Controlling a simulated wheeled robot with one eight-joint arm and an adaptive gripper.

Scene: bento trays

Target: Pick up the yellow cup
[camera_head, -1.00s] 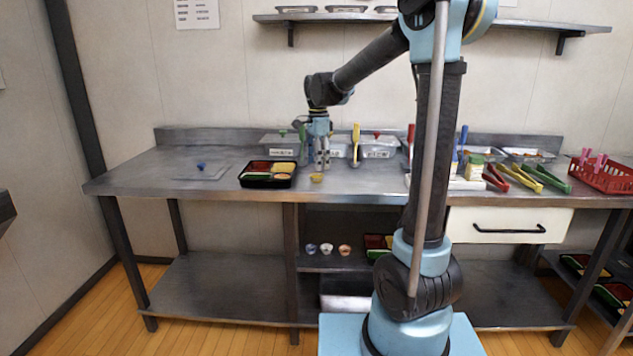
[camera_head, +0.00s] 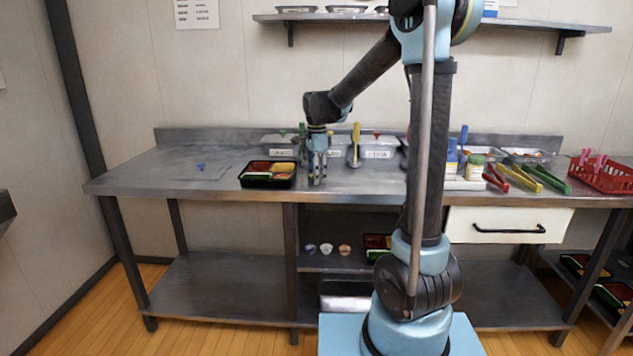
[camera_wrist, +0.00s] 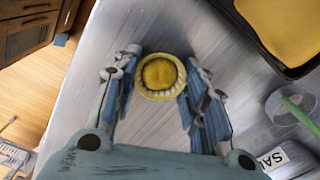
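The yellow cup (camera_wrist: 160,76) is a small round cup with a pale ridged rim and yellow contents. In the wrist view it sits between the two fingers of my gripper (camera_wrist: 163,62), close to both fingertips; I cannot tell whether they touch it. The fingers are spread apart, one on each side of the cup. In the head view my gripper (camera_head: 317,183) points straight down at the steel counter, just right of the black bento tray. The cup is hidden behind the fingers there.
The black bento tray (camera_head: 268,186) with red and yellow compartments stands close to the left of my gripper. Lidded containers (camera_head: 381,151) and a yellow-handled utensil (camera_head: 356,140) stand behind to the right. The counter (camera_head: 130,178) is mostly clear at the left.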

